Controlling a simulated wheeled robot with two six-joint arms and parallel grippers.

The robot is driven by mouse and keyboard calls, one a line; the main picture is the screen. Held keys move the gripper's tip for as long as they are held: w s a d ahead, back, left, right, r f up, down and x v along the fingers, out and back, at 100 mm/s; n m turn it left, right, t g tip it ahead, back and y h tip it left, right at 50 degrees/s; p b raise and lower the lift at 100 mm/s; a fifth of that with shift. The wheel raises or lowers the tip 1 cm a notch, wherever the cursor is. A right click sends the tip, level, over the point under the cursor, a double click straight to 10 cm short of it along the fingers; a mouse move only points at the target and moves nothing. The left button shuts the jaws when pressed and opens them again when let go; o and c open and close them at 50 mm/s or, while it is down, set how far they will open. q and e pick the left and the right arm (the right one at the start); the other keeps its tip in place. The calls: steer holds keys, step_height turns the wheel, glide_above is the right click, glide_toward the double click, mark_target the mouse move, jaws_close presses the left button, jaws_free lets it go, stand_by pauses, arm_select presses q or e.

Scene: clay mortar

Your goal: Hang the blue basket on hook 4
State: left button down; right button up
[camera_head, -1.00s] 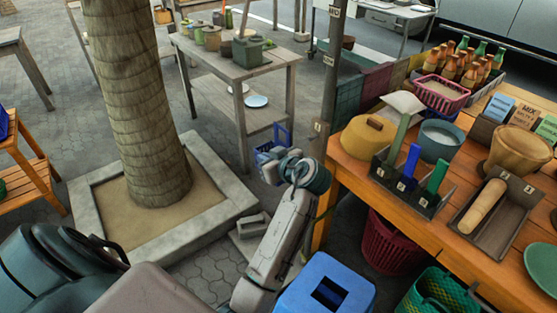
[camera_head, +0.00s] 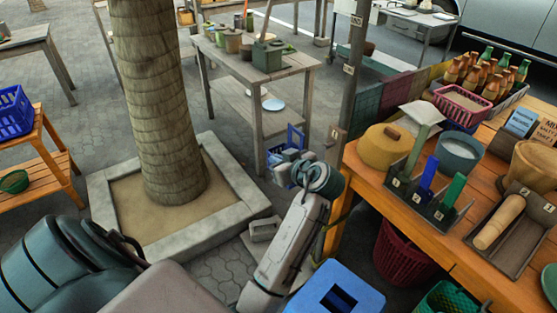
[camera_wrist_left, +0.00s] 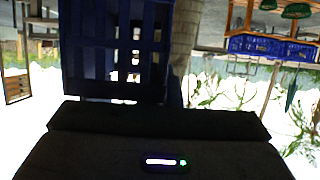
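The blue basket (camera_head: 296,137) shows in the head view at the end of my left arm, just left of the wooden post. My left gripper (camera_head: 287,158) is at its near side and seems shut on it; the fingertips are partly hidden. In the left wrist view the basket's dark blue lattice (camera_wrist_left: 115,45) fills the upper left, close against the gripper. A wooden post (camera_head: 345,90) carries several small number tags, the lowest one (camera_head: 336,134) just right of the basket. I cannot read the tags or make out the hooks. My right gripper is not in view.
An orange counter (camera_head: 400,212) with pots, tools and bottles stands right of the post. A tree trunk (camera_head: 155,100) in a stone-edged planter is at left. A grey table (camera_head: 290,75) stands behind. Another blue basket (camera_head: 14,112) sits on a left shelf. A blue stool (camera_head: 345,275) is in front.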

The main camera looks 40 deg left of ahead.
arm_select(q)
steer(key=s+a+p, duration=0.1)
steer(key=s+a, duration=0.2)
steer(key=s, duration=0.6)
steer(key=shift+s+a, duration=0.15)
stand_by(0.8)
stand_by(0.4)
